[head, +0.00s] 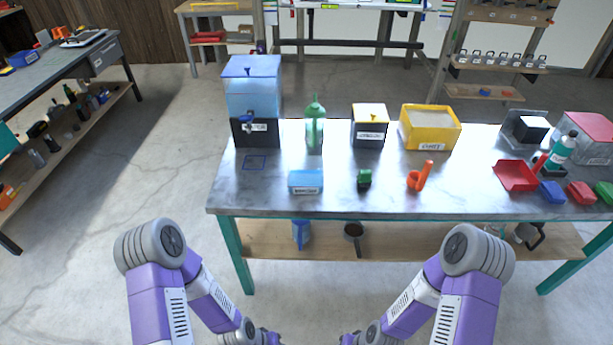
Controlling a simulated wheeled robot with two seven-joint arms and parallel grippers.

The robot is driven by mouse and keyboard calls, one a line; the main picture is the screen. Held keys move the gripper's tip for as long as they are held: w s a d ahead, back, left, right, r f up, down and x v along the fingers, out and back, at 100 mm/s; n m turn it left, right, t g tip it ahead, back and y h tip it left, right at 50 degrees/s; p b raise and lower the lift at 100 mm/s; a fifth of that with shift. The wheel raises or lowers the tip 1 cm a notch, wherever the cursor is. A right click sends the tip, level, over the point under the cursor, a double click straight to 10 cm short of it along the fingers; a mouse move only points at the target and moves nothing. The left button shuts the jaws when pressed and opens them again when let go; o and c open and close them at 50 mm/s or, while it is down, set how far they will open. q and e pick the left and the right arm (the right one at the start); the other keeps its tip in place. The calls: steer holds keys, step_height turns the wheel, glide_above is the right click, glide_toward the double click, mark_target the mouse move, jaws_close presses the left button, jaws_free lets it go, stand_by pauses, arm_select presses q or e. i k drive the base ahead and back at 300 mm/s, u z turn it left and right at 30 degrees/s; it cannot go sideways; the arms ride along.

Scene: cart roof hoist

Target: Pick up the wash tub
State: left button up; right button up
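No tub in the head view has a label I can read as wash tub. A small light-blue tub (305,181) with a white label sits near the front left of the metal workbench (270,203); it may be the wash tub, but I cannot tell. My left gripper (270,338) and my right gripper (347,338) are low at the bottom edge, in front of the bench and apart from everything on it. Both are small and partly cut off, so their fingers do not show clearly.
A blue dispenser (252,92), a green bottle (314,128), a yellow-lidded box (369,126) and a yellow sand bin (430,128) stand along the back. A green block (364,178), an orange tool (419,178) and a red tray (516,174) lie forward. The bench's front middle is mostly clear.

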mark_target(306, 175)
steer(key=u, duration=2.3)
steer(key=i, duration=2.25)
steer(key=z, duration=3.3)
steer(key=i, duration=0.5)
